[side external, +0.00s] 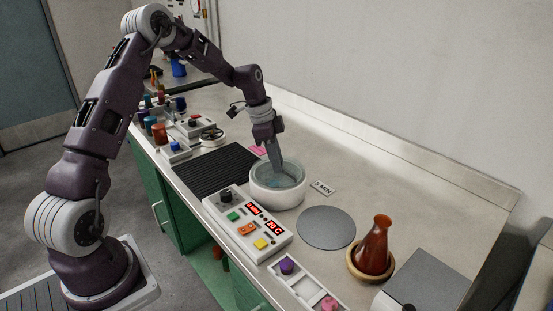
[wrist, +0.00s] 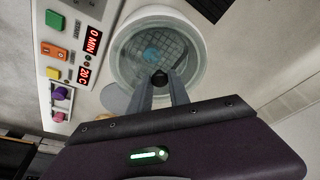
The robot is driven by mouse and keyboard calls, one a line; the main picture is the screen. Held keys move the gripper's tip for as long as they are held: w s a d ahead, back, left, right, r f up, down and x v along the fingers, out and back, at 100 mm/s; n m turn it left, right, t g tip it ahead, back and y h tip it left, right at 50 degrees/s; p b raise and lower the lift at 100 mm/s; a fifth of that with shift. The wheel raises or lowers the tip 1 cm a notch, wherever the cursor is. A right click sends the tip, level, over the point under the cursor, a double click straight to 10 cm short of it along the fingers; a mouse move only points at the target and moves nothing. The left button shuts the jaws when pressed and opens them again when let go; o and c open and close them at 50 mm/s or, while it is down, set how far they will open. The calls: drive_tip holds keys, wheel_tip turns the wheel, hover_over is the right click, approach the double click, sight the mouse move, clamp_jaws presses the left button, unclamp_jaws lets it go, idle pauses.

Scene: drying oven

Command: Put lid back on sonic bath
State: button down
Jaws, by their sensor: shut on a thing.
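The sonic bath (side external: 277,199) is a round white tub on the bench; in the wrist view its white rim (wrist: 116,37) surrounds a mesh basket (wrist: 178,45) with something blue inside. My gripper (side external: 276,166) points down over the bath. In the wrist view my gripper (wrist: 163,88) is shut on a dark round knob (wrist: 159,77), which appears to belong to the clear lid (wrist: 190,75). The lid looks see-through and overlaps the bath opening. I cannot tell whether it touches the rim. The fingers hide part of the knob and lid.
A control panel (side external: 248,223) with red displays stands in front of the bath. A grey disc (side external: 326,227) lies to the right, near a brown flask (side external: 375,246) on a ring. A black ribbed mat (side external: 216,170) lies left.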

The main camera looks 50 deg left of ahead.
drive_tip(key=c, duration=0.7)
unclamp_jaws()
drive_tip(key=shift+o, duration=0.2)
drive_tip(key=shift+r, duration=3.55)
clamp_jaws()
drive_tip(key=shift+f, duration=0.2)
